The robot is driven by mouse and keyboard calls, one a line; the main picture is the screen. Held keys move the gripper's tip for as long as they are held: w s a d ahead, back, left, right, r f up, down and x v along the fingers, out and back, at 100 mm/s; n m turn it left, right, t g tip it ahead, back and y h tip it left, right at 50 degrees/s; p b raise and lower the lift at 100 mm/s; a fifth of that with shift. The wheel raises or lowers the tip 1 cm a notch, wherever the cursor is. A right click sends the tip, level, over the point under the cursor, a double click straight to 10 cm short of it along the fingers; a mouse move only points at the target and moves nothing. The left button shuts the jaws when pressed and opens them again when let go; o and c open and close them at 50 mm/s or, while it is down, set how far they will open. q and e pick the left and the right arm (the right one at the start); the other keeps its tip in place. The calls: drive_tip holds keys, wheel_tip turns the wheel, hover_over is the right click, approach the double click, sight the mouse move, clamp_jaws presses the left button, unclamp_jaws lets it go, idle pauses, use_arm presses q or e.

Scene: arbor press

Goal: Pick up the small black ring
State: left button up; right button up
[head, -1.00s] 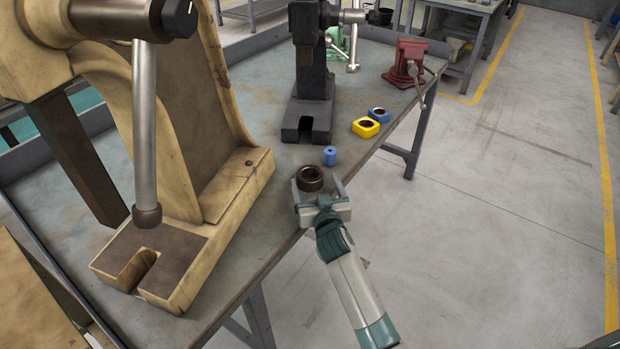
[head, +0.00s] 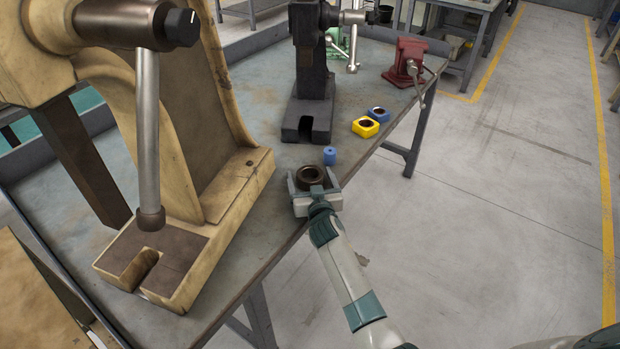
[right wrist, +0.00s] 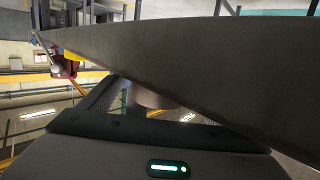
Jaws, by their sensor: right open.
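The small black ring (head: 302,179), a dark brownish-black collar with an open hole, sits on the workbench near its right edge. My right gripper (head: 311,175) is open at the ring, one finger on its left and the other on its right. The palm is close to the ring's near side; I cannot tell if the fingers touch it. The right wrist view shows a greyish rounded thing (right wrist: 150,97) beyond the gripper's body, partly hidden and too unclear to name. My left gripper is not in view.
A small blue cylinder (head: 330,157) stands just beyond the ring. A yellow block (head: 366,131) and a blue block (head: 378,113) lie farther back. A large beige press (head: 235,185) stands left, a black press (head: 313,88) behind, a red vise (head: 404,70) at the far corner.

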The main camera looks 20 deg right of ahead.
drive_tip(key=c, duration=1.4)
drive_tip(key=shift+c, duration=0.8)
drive_tip(key=shift+r, duration=0.15)
drive_tip(key=shift+w+r, duration=0.1)
drive_tip(key=shift+r, duration=0.3)
wheel_tip(320, 180, up, 3)
drive_tip(key=shift+r+b, duration=0.2)
drive_tip(key=shift+b, duration=0.2)
drive_tip(key=s+d+r, duration=0.2)
drive_tip(key=s+r, duration=0.1)
drive_tip(key=s, duration=0.2)
drive_tip(key=s+d+r+b, duration=0.1)
drive_tip(key=s+d+r, duration=0.2)
drive_tip(key=s, duration=0.2)
drive_tip(key=shift+s+r+b, duration=0.3)
drive_tip(key=shift+r, duration=0.05)
drive_tip(key=shift+d, duration=0.1)
